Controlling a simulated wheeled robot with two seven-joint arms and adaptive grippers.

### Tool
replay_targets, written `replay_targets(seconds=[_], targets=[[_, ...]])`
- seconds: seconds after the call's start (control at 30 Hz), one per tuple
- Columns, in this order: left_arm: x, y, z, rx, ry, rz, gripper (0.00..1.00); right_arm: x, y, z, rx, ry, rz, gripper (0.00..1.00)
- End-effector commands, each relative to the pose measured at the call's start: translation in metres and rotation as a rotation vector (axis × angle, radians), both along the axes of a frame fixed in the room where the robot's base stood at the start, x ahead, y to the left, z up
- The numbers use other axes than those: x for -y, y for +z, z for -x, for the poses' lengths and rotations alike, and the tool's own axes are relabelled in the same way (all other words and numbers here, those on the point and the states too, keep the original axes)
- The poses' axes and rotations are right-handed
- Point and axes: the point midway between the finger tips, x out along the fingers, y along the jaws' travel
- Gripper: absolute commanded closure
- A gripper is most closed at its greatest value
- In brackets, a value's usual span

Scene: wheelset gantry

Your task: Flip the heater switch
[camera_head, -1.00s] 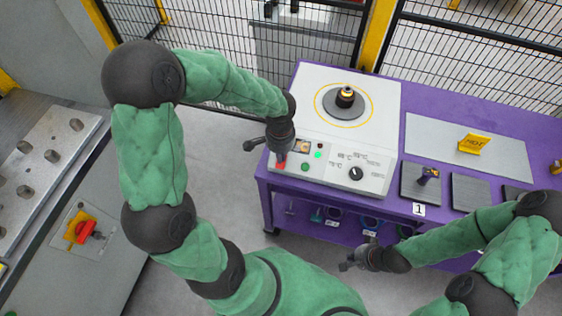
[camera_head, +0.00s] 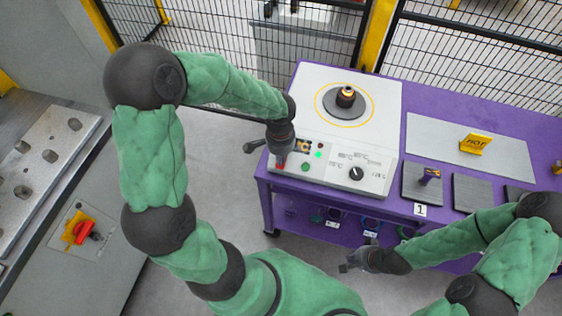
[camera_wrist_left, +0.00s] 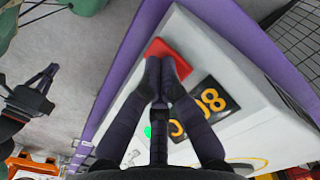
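The heater (camera_head: 325,115) is a white box with a sloped front panel on a purple bench. Its red switch (camera_head: 280,164) is at the panel's left end. My left gripper (camera_head: 281,152) points down at this switch. In the left wrist view, its two dark fingertips (camera_wrist_left: 162,76) are together with nothing between them, over the near edge of the red switch (camera_wrist_left: 166,52). They partly cover it, and I cannot tell whether they touch it. My right gripper (camera_head: 347,265) is in front of the bench, away from the heater; its fingers are too small to read.
The panel also has a display with orange digits (camera_wrist_left: 212,99), a bright green light (camera_head: 318,154), a green button (camera_head: 305,167) and a black dial (camera_head: 356,173). A ringed part (camera_head: 346,97) stands on the heater top.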

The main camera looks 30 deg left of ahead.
Motion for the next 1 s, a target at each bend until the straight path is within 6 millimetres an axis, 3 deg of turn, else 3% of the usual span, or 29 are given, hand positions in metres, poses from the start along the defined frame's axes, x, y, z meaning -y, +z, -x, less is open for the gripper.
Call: replay_targets(seconds=[0.5,1.0], targets=[[0.0,-0.004,0.0,-0.001,0.0,0.0,1.0,0.0,-0.003,0.0,0.0,0.0,0.0,1.0],[0.0,0.029,0.0,0.0,-0.001,0.0,1.0,0.0,0.024,0.0,0.0,0.0,0.0,1.0]])
